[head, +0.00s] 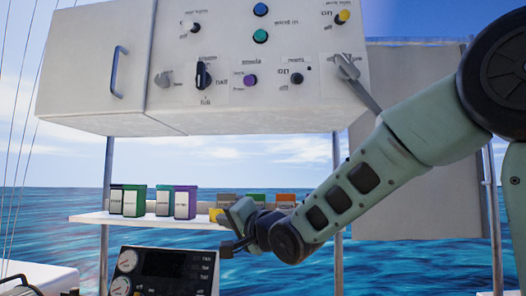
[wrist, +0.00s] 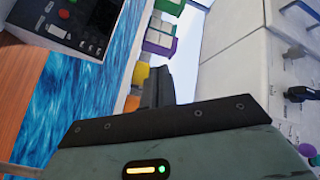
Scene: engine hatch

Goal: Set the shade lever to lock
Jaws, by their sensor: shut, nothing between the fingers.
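The white control box (head: 255,75) carries several knobs, buttons and levers. A long grey lever (head: 358,80) at its lower right points down and to the right, beyond the box's lower edge; its label is partly covered. A small grey lever (head: 163,78) sits at the lower left of the front. The labels are too small for me to tell surely which one is the shade lever. My gripper (head: 230,238) is below the box, in front of the shelf, apart from both levers. In the wrist view my dark fingers (wrist: 157,86) are together and empty.
A white shelf (head: 92,217) with several coloured boxes stands behind my gripper. A dark instrument panel (head: 165,268) is below it. The white box face (wrist: 235,60) fills the right of the wrist view, with a black knob (wrist: 300,94). My forearm crosses the right side.

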